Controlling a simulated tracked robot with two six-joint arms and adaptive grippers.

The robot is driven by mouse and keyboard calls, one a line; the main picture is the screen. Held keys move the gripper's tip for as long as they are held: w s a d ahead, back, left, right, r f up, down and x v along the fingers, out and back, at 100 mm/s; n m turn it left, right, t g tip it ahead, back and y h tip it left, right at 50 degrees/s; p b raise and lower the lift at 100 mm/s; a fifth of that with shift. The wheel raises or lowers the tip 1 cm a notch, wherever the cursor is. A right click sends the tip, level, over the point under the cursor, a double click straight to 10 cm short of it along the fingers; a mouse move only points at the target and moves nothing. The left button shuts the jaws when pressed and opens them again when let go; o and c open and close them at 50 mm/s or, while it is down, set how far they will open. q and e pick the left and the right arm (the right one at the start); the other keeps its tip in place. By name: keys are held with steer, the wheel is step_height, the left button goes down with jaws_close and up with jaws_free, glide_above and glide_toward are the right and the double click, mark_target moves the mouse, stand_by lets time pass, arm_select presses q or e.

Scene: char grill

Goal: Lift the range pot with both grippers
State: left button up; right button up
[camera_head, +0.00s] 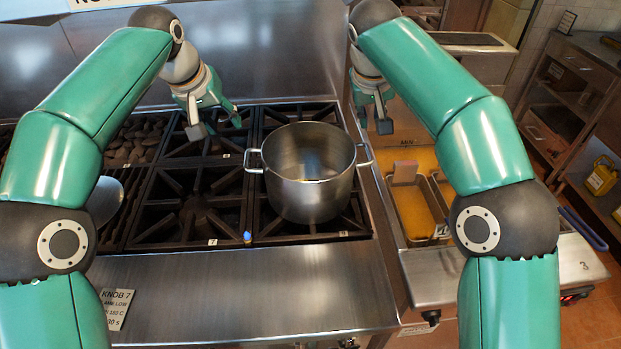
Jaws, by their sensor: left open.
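The range pot (310,195) is a steel pot with two side handles, upright on the right front part of the burner grates. Its left handle (253,161) and right handle (366,157) stick out level from the rim. My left gripper (217,125) is open and empty, above the grates behind and left of the left handle, apart from it. My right gripper (373,122) hangs behind the right handle, above the fryer side, apart from the pot. Its fingers look spread, with nothing between them.
The grates (195,210) left of the pot are mostly bare. A steel front ledge (250,295) lies before them. A fryer with baskets (415,208) in yellow oil stands right of the stove. A steel back wall (260,50) rises behind.

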mark_target(246, 153)
arm_select(q)
steer(key=x, duration=1.5)
steer(key=shift+f, duration=0.25)
arm_select(e)
steer(key=x, duration=1.5)
steer(key=shift+f, duration=0.25)
arm_select(q)
steer(key=c, duration=0.3)
arm_select(e)
jaws_close()
arm_select(q)
jaws_close()
